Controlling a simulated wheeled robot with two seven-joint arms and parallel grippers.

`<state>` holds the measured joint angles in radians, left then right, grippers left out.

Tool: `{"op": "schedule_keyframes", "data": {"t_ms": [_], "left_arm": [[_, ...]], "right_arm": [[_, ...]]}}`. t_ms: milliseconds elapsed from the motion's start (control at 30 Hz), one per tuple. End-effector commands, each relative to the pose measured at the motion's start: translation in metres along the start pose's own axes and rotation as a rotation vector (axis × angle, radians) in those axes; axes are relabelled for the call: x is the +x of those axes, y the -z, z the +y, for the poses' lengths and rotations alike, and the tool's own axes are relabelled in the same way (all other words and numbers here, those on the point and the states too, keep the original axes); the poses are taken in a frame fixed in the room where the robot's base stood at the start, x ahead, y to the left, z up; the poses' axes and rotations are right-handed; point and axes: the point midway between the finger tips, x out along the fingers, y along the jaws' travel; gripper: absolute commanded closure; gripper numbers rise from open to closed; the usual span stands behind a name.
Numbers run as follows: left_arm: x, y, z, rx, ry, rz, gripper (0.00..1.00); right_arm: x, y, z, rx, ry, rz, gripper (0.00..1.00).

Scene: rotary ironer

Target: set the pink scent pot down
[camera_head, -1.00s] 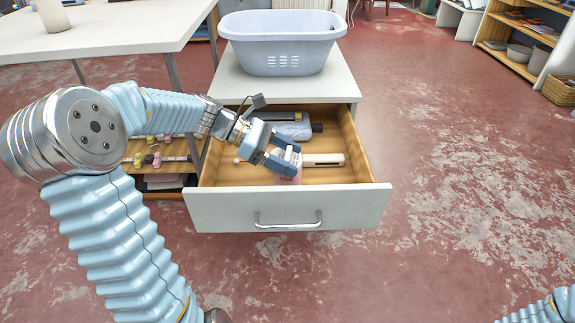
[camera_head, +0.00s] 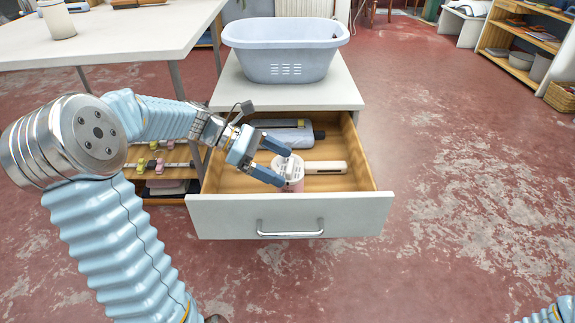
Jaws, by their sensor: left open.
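The pink scent pot (camera_head: 293,184) stands upright inside the open drawer (camera_head: 290,216), close behind its front panel. Its white slotted lid faces up, and the front panel hides its base. My left gripper (camera_head: 285,167) is open, with one finger on the far side of the pot and one on the near left side. The fingers look very close to the pot; I cannot tell if they touch it. Only a piece of my right arm shows at the bottom right corner; its gripper is out of view.
A cream bar-shaped item (camera_head: 326,167) lies right of the pot in the drawer. A grey-blue item (camera_head: 290,137) lies at the drawer's back. A pale blue basin (camera_head: 285,52) stands on the cabinet top above. A white table (camera_head: 120,35) is at left. The floor at right is clear.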

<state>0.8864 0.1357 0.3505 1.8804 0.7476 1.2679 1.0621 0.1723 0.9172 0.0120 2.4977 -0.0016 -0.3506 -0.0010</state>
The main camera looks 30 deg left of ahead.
Motion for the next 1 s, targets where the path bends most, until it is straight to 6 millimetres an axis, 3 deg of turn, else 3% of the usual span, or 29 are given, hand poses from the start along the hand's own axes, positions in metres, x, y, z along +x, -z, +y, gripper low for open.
{"op": "schedule_keyframes", "data": {"t_ms": [200,400,1000], "left_arm": [[-0.053,-0.003,0.001,-0.001,-0.002,0.001,0.04],[-0.081,-0.002,0.001,0.0,-0.001,0.0,0.04],[-0.087,-0.001,0.0,0.0,0.001,0.0,0.04]], "right_arm": [[-0.016,-0.001,-0.006,-0.001,0.0,-0.004,0.15],[-0.021,-0.001,-0.008,-0.001,0.001,-0.006,0.15],[-0.022,-0.001,-0.008,-0.001,0.001,-0.006,0.15]]}}
